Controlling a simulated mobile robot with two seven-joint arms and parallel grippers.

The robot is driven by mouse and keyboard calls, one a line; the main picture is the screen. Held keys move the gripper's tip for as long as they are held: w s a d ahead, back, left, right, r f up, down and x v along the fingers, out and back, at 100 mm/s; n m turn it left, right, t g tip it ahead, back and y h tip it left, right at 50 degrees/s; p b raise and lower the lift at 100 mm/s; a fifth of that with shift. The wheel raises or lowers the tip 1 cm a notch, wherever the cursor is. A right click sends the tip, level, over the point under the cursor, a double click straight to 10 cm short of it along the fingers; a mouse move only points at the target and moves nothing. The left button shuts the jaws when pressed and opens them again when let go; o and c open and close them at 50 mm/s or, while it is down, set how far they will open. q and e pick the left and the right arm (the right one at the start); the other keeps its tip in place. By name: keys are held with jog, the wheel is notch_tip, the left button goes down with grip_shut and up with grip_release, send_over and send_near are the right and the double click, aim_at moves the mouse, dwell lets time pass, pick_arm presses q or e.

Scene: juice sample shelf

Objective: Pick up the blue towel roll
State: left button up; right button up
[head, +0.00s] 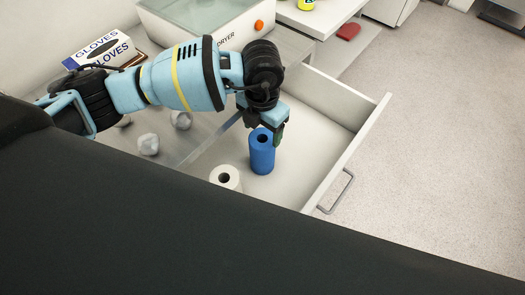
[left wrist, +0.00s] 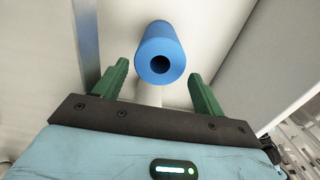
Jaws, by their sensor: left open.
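The blue towel roll (head: 262,154) stands upright in an open drawer (head: 318,112). A white towel roll (head: 226,177) stands to its left and nearer in the head view. My left gripper (head: 278,133) is above the drawer, close by the top of the blue roll. In the left wrist view the blue roll (left wrist: 160,55) shows beyond and between the two green fingers (left wrist: 157,90). The fingers are spread apart with nothing held between them. My right gripper is not in view.
The drawer's front wall with a handle (head: 337,192) is at the right. Crumpled white balls (head: 149,144) lie on the counter at the left. A gloves box (head: 103,48) and a dryer (head: 195,18) stand behind. The drawer floor right of the blue roll is clear.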

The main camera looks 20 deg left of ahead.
aim_at(262, 142)
pick_arm(q)
jog(key=shift+f, duration=3)
jog(key=c, duration=1.2)
notch_tip(262, 142, up, 18)
jog(key=shift+r+p, duration=0.1)
jog(key=shift+p, duration=0.2)
